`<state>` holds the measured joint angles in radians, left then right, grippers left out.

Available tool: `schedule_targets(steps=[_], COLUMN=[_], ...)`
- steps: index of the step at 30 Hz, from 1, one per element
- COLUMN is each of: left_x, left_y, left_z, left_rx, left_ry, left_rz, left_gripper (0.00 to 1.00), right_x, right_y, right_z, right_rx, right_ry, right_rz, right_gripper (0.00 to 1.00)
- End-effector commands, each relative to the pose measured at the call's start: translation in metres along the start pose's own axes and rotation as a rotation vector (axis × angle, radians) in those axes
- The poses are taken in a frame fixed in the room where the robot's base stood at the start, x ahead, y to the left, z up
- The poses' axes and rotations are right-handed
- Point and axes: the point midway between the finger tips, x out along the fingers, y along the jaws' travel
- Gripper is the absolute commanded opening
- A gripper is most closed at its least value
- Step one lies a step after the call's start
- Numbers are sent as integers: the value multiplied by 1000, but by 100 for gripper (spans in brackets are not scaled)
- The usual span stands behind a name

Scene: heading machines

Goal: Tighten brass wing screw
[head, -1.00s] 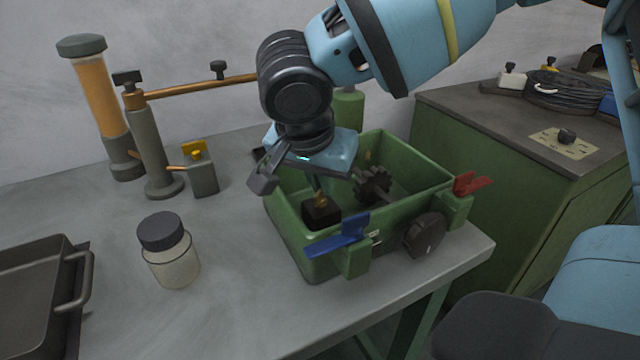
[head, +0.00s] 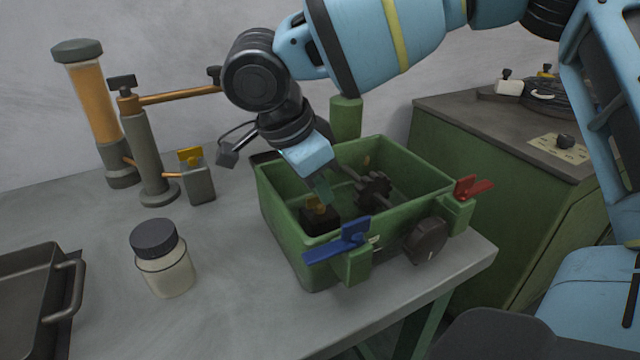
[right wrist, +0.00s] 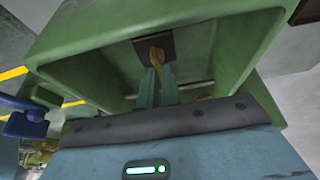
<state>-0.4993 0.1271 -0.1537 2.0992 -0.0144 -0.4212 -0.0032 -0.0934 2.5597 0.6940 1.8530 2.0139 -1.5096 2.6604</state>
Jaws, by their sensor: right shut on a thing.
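The brass wing screw (head: 319,205) stands on a dark block (head: 320,219) inside the green open box (head: 290,232). My right gripper (head: 322,194) reaches down into the box from above, tilted, with its fingertips at the screw. In the right wrist view the narrow fingers (right wrist: 157,76) are shut on the brass wing screw (right wrist: 157,54), in front of the dark block (right wrist: 145,46). The fingers partly hide the screw there. My left gripper is not in view.
A gear (head: 373,189) on a shaft sits inside the box. A blue lever (head: 338,241), a red lever (head: 471,187) and a dark knob (head: 426,240) are on its front. A lidded jar (head: 164,262) and a grey tray (head: 28,290) stand left; bench between is clear.

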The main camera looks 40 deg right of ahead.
Motion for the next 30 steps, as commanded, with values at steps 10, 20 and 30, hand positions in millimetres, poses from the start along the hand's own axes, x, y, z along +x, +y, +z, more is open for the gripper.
schedule_targets(steps=[10, 20, 30], left_x=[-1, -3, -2], left_y=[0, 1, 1], left_z=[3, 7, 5], left_rx=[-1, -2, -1], left_ry=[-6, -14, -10], left_rz=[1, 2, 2], left_gripper=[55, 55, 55], right_x=[6, 6, 2], right_y=[4, 4, 2], right_z=[4, 4, 2], right_rx=[13, 12, 15], right_ry=[-4, -4, -3], right_rz=[27, 27, 19], right_gripper=[0, 24, 27])
